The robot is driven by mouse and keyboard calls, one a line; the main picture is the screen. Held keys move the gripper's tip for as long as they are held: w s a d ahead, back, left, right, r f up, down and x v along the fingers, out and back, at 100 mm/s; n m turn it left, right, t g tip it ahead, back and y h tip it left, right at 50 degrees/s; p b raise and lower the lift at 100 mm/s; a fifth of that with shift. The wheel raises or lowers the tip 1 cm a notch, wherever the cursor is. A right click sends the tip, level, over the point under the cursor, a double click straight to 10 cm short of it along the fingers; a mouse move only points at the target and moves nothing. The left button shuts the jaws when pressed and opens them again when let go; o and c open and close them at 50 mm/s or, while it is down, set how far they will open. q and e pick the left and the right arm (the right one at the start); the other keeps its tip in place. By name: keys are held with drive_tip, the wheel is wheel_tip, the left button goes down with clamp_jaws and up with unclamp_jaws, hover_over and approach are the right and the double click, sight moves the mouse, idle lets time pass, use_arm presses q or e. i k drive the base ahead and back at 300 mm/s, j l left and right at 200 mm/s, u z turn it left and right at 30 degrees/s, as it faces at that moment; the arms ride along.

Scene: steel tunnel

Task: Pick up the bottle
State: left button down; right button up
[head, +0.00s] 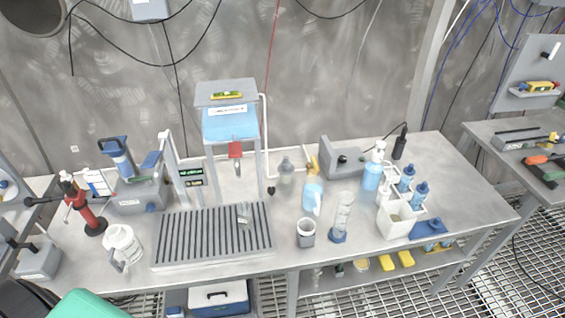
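Several bottles stand on the steel workbench (290,235); I cannot tell which one the task means. A blue pump bottle with a white top (372,175) stands at the right, behind a white caddy (395,226). Small blue bottles (406,180) stand by the caddy. A light blue spray bottle with a yellow trigger (312,195) is upright near the bench middle. A clear grey bottle (285,174) stands to its left and slightly behind. Neither gripper shows in the head view.
A ribbed drain tray (212,236) lies under a dispenser stand (228,120). A white jug (123,244) and red burner-like tool (88,212) are at left. A grey cup (305,233) and clear cylinder (342,218) stand before the spray bottle. The right bench end is clear.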

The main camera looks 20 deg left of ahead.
sight(242, 208)
drive_tip(key=u, duration=1.25)
